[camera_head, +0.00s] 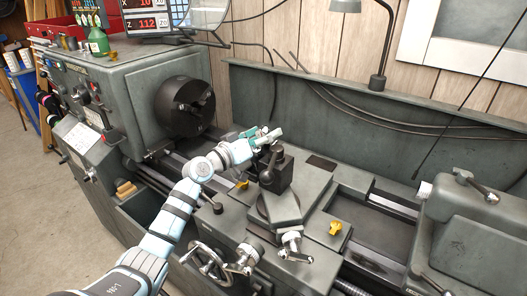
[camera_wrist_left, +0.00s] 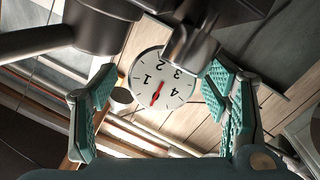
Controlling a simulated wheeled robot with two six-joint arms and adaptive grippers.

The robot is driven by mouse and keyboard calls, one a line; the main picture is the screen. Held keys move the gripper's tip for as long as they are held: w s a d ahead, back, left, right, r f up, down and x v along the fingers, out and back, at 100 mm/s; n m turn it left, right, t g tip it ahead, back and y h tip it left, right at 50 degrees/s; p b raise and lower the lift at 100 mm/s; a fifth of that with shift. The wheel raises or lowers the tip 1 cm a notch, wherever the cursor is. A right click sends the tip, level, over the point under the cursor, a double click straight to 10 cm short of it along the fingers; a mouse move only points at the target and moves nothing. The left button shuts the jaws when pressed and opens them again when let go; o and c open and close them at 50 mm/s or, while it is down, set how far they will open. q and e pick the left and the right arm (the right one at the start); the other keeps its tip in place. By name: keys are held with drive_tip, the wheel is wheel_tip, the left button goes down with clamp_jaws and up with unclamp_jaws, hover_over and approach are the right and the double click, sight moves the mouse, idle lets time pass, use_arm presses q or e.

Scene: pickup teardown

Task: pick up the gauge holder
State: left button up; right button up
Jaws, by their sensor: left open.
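The gauge holder shows in the left wrist view as a round white dial (camera_wrist_left: 152,84) with black numbers and a red needle, partly covered by a grey metal part (camera_wrist_left: 190,42) in front of it. My left gripper (camera_wrist_left: 158,88) is open, with its teal pads on either side of the dial in that picture; I see no clear contact. In the head view my left gripper (camera_head: 262,136) is beside the top of the dark tool post (camera_head: 276,170) on the lathe. The gauge cannot be made out there behind the gripper. My right gripper is not in view.
The lathe chuck (camera_head: 185,106) is left of the gripper and the tailstock (camera_head: 475,235) stands at the right. A lamp (camera_head: 378,80) rises behind. Yellow knobs (camera_head: 335,228) and a handwheel (camera_head: 207,264) stick out near the carriage. A green bottle (camera_head: 97,40) stands on the headstock.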

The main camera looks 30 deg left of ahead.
use_arm(q)
clamp_jaws()
drive_tip(key=shift+a, duration=0.1)
idle(0.4)
